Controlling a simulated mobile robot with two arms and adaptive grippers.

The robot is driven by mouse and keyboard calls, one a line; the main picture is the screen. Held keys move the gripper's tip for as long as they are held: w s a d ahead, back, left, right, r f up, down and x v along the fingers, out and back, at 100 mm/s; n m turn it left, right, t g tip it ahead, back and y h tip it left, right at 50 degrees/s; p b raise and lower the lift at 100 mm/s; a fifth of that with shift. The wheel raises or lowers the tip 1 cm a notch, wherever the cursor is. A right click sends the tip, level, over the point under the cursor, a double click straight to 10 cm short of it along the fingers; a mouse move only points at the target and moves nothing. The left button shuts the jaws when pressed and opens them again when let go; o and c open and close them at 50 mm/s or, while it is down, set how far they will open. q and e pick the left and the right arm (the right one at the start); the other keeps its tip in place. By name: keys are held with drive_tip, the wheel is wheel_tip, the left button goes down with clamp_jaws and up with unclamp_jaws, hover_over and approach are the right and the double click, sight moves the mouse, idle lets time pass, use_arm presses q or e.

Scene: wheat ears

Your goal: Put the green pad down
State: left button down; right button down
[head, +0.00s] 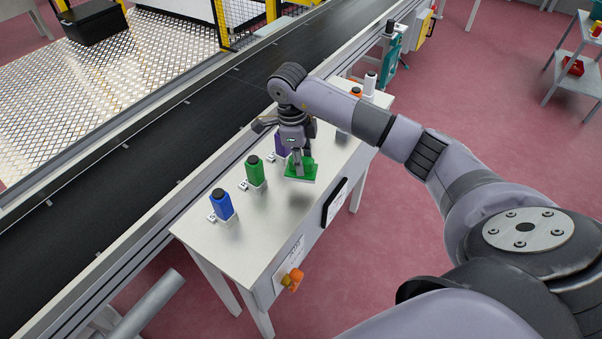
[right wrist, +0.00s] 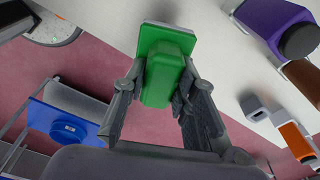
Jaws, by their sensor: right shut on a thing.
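The green pad (head: 302,171) is a green block on a flat plate with a pale underside. My right gripper (head: 299,156) is shut on the block from above, over the narrow white table (head: 243,232). In the right wrist view the green pad (right wrist: 165,65) sits between the two fingers of the right gripper (right wrist: 163,92). A dark shadow lies on the table just below the pad, so it seems slightly above the surface. My left gripper is not in view.
A blue bottle-like unit (head: 222,204), a green one (head: 255,171) and a purple one (head: 281,146) stand in a row along the table's conveyor side. A white one (head: 369,84) stands at the far end. A black conveyor (head: 150,155) runs alongside. The near table end is clear.

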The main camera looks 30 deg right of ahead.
wheel_tip(320, 180, down, 6)
drive_tip(key=shift+r+p, duration=0.25)
drive_tip(key=shift+p, duration=0.05)
drive_tip(key=shift+f, duration=0.2)
drive_tip(key=c, duration=1.3)
unclamp_jaws()
drive_tip(key=shift+r, duration=0.1)
drive_tip(key=shift+r, duration=0.2)
drive_tip(key=r, duration=0.4)
drive_tip(key=r+b, duration=0.1)
drive_tip(key=r, duration=0.2)
drive_tip(key=w+a+r+b, duration=0.1)
drive_tip(key=r, duration=0.3)
drive_tip(key=shift+r, duration=0.35)
